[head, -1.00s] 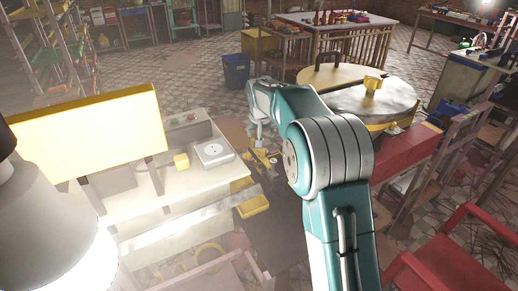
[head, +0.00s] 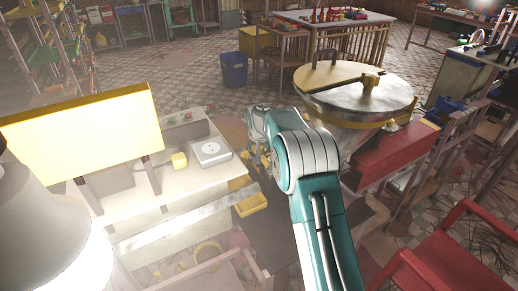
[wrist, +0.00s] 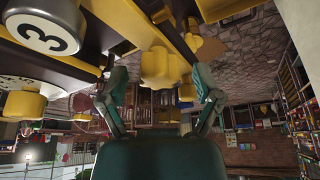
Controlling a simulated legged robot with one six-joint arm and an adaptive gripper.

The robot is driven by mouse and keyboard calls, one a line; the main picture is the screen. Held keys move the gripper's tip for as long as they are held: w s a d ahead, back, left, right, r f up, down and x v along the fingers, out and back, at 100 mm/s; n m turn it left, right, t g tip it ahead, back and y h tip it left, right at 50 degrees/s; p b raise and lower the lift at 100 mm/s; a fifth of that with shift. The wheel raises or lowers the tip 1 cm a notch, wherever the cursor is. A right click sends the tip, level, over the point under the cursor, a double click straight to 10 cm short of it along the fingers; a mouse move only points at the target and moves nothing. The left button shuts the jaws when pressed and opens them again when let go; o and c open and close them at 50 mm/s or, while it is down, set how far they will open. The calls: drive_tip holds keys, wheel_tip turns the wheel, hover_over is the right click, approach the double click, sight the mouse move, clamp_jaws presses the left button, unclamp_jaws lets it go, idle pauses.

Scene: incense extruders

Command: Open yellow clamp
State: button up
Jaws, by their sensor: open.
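In the wrist view, my gripper (wrist: 161,96) is open, with one dark finger on each side of a lobed yellow knob (wrist: 161,68). The knob shows between and beyond the fingertips, and I see no finger closed on it. It adjoins black and yellow parts (wrist: 105,28), which look like the clamp, though I cannot tell its full shape. In the head view, my arm hides most of the gripper and the clamp; small yellow parts (head: 258,158) show beside the wrist, low by the bench.
A pale bench (head: 190,185) with a white box (head: 210,153) stands at left. A round metal drum lid (head: 400,98) with a yellow bar is behind my arm. A red chair (head: 470,250) is at right. A blue bin (head: 234,69) stands on the tiled floor.

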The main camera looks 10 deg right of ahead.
clamp_jaws()
drive_tip(key=shift+n, duration=0.3)
drive_tip(key=n+y, duration=0.1)
drive_tip(key=n, duration=0.2)
drive_tip(key=shift+d+f+y, duration=0.1)
drive_tip(key=shift+y, duration=0.2)
drive_tip(key=shift+n+y, duration=0.7)
drive_tip(key=shift+n, duration=1.3)
